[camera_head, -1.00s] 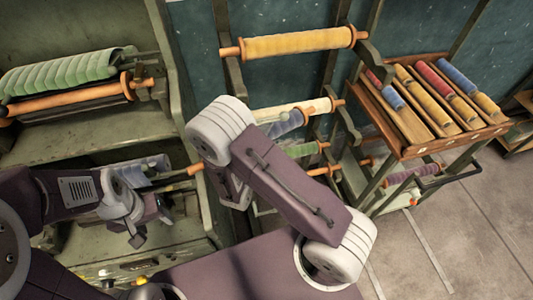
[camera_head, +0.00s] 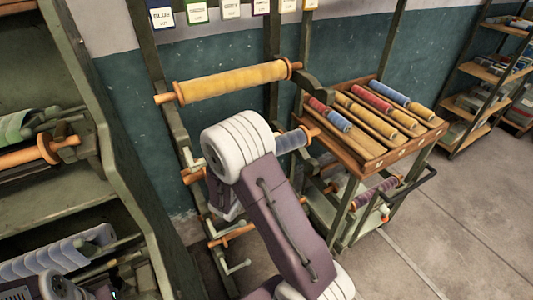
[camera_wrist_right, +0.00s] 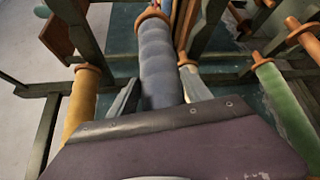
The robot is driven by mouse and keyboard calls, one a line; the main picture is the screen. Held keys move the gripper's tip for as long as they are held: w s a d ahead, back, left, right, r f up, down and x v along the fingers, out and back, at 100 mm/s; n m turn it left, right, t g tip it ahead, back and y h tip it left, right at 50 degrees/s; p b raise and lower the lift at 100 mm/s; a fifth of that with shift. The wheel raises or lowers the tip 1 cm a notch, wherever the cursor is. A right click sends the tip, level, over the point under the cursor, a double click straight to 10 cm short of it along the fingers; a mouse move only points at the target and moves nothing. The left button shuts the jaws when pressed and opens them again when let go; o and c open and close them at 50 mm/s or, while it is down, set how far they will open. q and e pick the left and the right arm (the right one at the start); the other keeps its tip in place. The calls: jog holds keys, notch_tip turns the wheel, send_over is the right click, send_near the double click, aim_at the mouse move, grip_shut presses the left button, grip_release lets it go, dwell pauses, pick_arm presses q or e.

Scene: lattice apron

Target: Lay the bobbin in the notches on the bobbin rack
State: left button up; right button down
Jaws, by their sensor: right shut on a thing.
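My right gripper (camera_wrist_right: 160,98) is shut on a blue-grey bobbin (camera_wrist_right: 160,65) with an orange flange at its far end. In the head view, part of this bobbin (camera_head: 293,140) and its orange end show beyond my right forearm, which hides the gripper. The dark green bobbin rack (camera_head: 315,90) stands against the wall, with hooked arms. A yellow bobbin (camera_head: 235,81) lies across its top arms. The held bobbin is below the yellow one in the picture; I cannot tell if it touches the rack. My left wrist is at the bottom left edge; its fingers are out of view.
A wooden tray (camera_head: 392,155) of coloured bobbins stands right of the rack on a cart. A green shelf unit (camera_head: 110,150) with more bobbins is at left. A green bobbin (camera_wrist_right: 285,105) is close by on the right in the wrist view. Open floor lies at right.

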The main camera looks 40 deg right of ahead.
pick_arm(q)
jog(key=shift+f+b, duration=1.75)
jog(key=shift+f, duration=0.3)
pick_arm(e)
notch_tip(320, 180, down, 7)
jog(key=shift+r, duration=0.15)
pick_arm(q)
jog(key=shift+f, duration=0.1)
jog(key=shift+f, duration=0.15)
pick_arm(e)
jog(key=shift+r, duration=0.1)
pick_arm(q)
jog(key=shift+f+b, duration=0.15)
jog(key=shift+b, duration=0.25)
jog(key=shift+f+b, duration=1.35)
jog(key=shift+b, duration=0.05)
pick_arm(e)
notch_tip(320, 180, down, 3)
jog(key=shift+r, duration=0.15)
pick_arm(q)
jog(key=shift+f, duration=0.15)
jog(key=shift+f+b, duration=0.6)
jog(key=shift+b, duration=0.1)
pick_arm(e)
jog(key=shift+f, duration=0.5)
pick_arm(q)
jog(key=shift+f, duration=0.15)
